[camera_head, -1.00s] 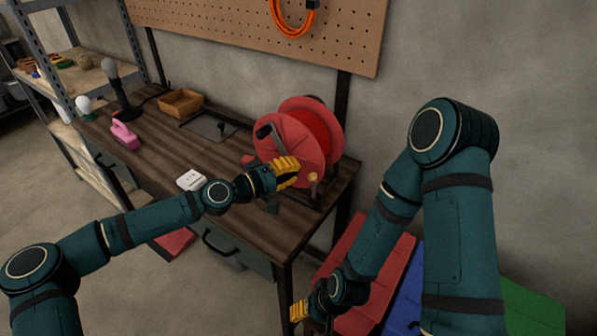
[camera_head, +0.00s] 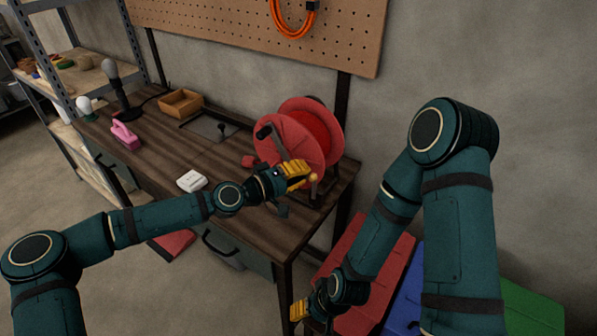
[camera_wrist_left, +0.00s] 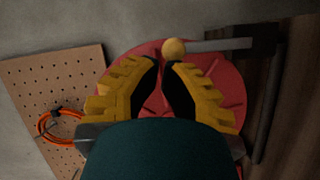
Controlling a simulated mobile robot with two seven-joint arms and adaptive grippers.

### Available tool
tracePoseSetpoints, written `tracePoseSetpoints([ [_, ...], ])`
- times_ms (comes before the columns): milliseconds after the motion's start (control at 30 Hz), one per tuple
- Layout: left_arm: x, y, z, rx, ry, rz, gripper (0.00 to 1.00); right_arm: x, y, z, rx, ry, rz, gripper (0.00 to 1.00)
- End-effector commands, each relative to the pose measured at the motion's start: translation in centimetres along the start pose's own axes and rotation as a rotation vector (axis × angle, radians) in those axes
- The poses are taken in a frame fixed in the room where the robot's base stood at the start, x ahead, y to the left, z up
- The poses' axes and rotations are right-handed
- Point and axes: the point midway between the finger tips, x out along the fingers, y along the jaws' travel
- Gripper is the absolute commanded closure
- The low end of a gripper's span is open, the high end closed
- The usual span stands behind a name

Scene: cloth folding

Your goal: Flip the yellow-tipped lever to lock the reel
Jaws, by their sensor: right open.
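The red reel (camera_head: 290,140) stands on the workbench near its right end. Its lever ends in a yellow ball (camera_head: 313,178), low at the reel's front right. In the left wrist view the yellow ball (camera_wrist_left: 173,48) sits just past my fingertips, with the grey lever bar (camera_wrist_left: 220,45) running right from it. My left gripper (camera_head: 308,172) is at the reel's front, beside the ball; its fingertips (camera_wrist_left: 161,64) are nearly together with nothing held. I cannot tell whether they touch the ball. My right gripper (camera_head: 296,310) is open and empty, low beside the bench.
On the workbench (camera_head: 165,155) are a white block (camera_head: 191,181), a pink object (camera_head: 125,135), a wooden tray (camera_head: 180,103) and a lamp (camera_head: 120,90). A pegboard (camera_head: 220,25) with an orange cable (camera_head: 292,20) hangs behind. Coloured bins (camera_head: 375,270) stand at lower right.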

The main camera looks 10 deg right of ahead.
Motion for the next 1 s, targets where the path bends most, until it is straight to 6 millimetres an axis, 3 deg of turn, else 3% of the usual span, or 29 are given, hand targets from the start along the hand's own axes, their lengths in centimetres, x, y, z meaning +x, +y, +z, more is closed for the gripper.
tracePoseSetpoints([
  [667, 0.5, 0.6, 1.2, 0.121, -0.001, -0.051, 1.00, -0.4, -0.1, -0.2, 0.001, 0.004, 0.000, 0.44],
  [1000, 1.3, 1.3, 3.0, 0.304, -0.004, -0.126, 1.00, -0.5, -0.2, -0.3, 0.002, 0.006, 0.001, 0.44],
])
